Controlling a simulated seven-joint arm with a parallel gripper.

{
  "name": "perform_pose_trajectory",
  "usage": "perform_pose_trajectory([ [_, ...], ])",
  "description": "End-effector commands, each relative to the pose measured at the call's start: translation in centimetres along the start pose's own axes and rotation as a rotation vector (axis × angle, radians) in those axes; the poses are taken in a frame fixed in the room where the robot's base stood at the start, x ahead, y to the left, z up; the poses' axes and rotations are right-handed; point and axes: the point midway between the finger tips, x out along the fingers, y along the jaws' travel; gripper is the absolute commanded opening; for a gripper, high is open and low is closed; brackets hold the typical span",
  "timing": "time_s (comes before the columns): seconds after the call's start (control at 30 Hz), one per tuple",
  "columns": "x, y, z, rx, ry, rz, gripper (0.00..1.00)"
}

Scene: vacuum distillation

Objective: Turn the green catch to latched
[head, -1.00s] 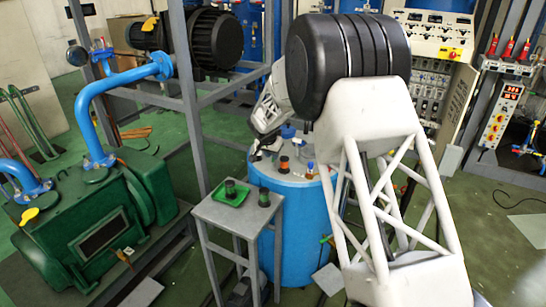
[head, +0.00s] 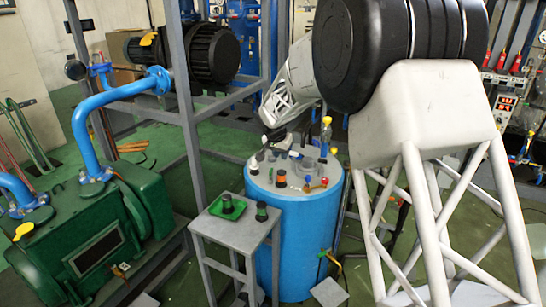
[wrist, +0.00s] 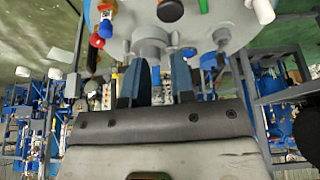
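A blue drum (head: 300,235) with a grey lid full of fittings stands in the middle of the head view. In the wrist view the lid (wrist: 225,20) fills the top of the picture. A small green part (wrist: 203,5) shows at the top edge there, beside a black round knob (wrist: 170,10); I cannot tell its turned position. My gripper (wrist: 156,85) is open, its two fingers apart with nothing seen held between them. In the head view my gripper (head: 268,148) is small, near the back left of the lid; contact is not clear.
Grey frame posts (head: 188,150) and a green pump (head: 95,235) are further left. Red and blue fittings (wrist: 100,30) rise from the lid.

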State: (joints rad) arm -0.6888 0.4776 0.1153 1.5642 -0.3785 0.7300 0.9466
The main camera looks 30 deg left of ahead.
Motion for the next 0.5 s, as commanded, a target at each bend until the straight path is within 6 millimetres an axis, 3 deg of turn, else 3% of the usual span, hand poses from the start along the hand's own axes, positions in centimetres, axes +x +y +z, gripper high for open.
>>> perform_pose_trajectory([
  [0.5, -3.6, 6.4, -0.7, 0.004, -0.013, 0.011, 0.23],
])
